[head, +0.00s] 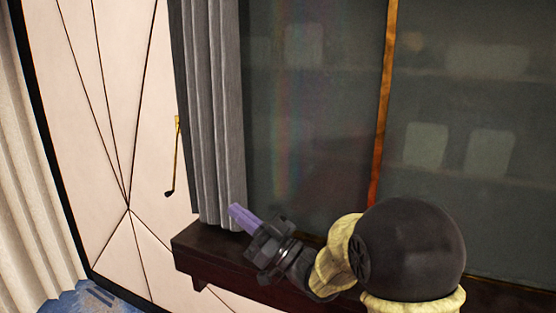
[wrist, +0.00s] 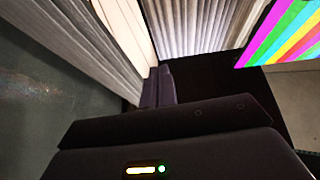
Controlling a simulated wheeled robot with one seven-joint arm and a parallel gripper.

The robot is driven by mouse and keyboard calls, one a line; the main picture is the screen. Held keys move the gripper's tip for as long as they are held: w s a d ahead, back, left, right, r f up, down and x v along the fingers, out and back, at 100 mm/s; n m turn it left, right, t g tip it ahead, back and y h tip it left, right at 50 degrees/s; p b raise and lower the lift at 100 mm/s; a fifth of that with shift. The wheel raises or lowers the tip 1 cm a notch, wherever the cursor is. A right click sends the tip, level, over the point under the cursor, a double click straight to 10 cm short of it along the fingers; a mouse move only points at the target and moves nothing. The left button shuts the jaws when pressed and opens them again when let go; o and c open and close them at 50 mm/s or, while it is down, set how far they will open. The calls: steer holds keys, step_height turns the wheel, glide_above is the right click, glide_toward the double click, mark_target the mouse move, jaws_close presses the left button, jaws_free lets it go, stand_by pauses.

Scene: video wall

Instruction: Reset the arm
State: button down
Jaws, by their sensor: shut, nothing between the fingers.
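My gripper (head: 242,215) is in the lower middle of the head view, at the end of my arm. Its purple fingers are together and point up and to the left. In the picture they lie in front of the grey curtain's lower end, above the dark ledge. How far they are from either I cannot tell. In the wrist view the dark fingers of my gripper (wrist: 159,86) also show together, with nothing between them.
A grey curtain (head: 212,110) hangs beside a dark glass pane (head: 310,120). A dark wooden ledge (head: 205,255) runs below. A pale panelled door (head: 110,60) stands at left. A striped colour screen (wrist: 285,35) shows in the wrist view.

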steer(key=w+d+f+m+t+h, duration=0.45)
steer(key=d+f+m+h, duration=0.35)
steer(key=d+f+h, duration=0.45)
steer(key=s+d+f+m+g+h, duration=0.2)
steer(key=s+d+f+g+h, duration=0.3)
steer(key=d+f+h, duration=0.15)
steer(key=s+d+f+m+g+h, duration=0.15)
steer(key=s+f+g, duration=0.25)
steer(key=s, duration=0.4)
steer(key=s+d+f+m+g+h, duration=0.1)
steer(key=s+d+f+g, duration=0.2)
steer(key=s, duration=0.5)
step_height(320, 180, down, 10)
steer(key=b, duration=1)
step_height(320, 180, up, 22)
steer(key=p, duration=2.2)
steer(key=shift+a+g, duration=0.35)
steer(key=shift+a, duration=0.05)
steer(key=shift+f+y, duration=0.1)
steer(key=shift+y, duration=0.15)
